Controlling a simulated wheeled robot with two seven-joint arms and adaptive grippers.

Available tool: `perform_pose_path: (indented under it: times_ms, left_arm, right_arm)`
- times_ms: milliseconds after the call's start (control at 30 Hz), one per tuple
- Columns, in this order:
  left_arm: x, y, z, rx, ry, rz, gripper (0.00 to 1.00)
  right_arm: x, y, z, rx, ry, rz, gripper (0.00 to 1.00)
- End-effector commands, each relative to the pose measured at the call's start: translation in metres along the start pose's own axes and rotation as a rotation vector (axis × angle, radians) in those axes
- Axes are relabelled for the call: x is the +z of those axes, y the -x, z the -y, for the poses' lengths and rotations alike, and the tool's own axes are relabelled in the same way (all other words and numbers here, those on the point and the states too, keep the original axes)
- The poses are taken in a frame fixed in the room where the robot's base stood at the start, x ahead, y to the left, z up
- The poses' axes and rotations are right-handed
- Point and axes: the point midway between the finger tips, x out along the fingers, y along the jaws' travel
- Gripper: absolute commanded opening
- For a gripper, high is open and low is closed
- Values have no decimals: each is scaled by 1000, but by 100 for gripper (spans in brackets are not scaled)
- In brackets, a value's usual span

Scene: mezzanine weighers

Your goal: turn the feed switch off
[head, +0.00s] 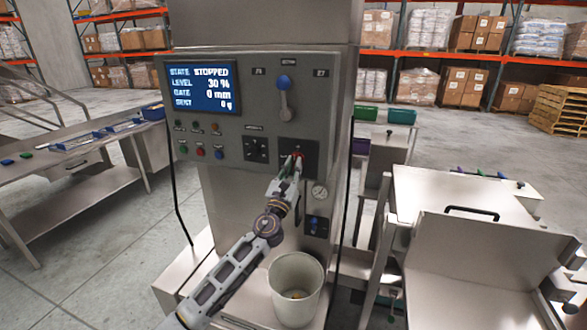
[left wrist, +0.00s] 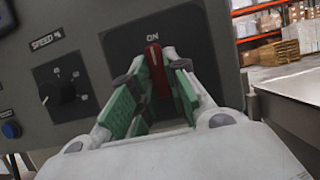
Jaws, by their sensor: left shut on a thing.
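The feed switch is a red handle (left wrist: 156,65) on a dark square plate (left wrist: 125,45) of the grey control panel (head: 232,140). In the left wrist view the handle points up toward the word ON. My left gripper (head: 296,160) reaches up to this plate in the head view. Its green-padded fingers (left wrist: 153,95) are shut on the red handle, one on each side. The lower part of the handle is hidden between the fingers. My right gripper is in neither view.
The panel's display (head: 201,88) reads STOPPED, level 30 %, gate 0 mm. A white bucket (head: 296,270) stands below. A steel table (head: 60,185) is at left.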

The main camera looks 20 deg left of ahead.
Motion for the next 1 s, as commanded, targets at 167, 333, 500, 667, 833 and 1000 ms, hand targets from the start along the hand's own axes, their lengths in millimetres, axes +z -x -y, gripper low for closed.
perform_pose_path:
  times_ms: [167,333,500,667,833,1000]
  left_arm:
    - [0,0,0,8,21,0,0]
    - [0,0,2,29,74,0,0]
    - [-1,0,3,67,165,0,0]
    - [0,0,4,117,282,1,0]
    - [1,0,6,177,429,1,0]
    - [2,-1,8,238,578,1,0]
  right_arm:
    - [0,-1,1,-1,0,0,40]
    - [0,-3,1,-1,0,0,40]
    - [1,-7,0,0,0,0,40]
    - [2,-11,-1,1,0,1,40]
    - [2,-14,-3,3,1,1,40]
    - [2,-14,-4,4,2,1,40]
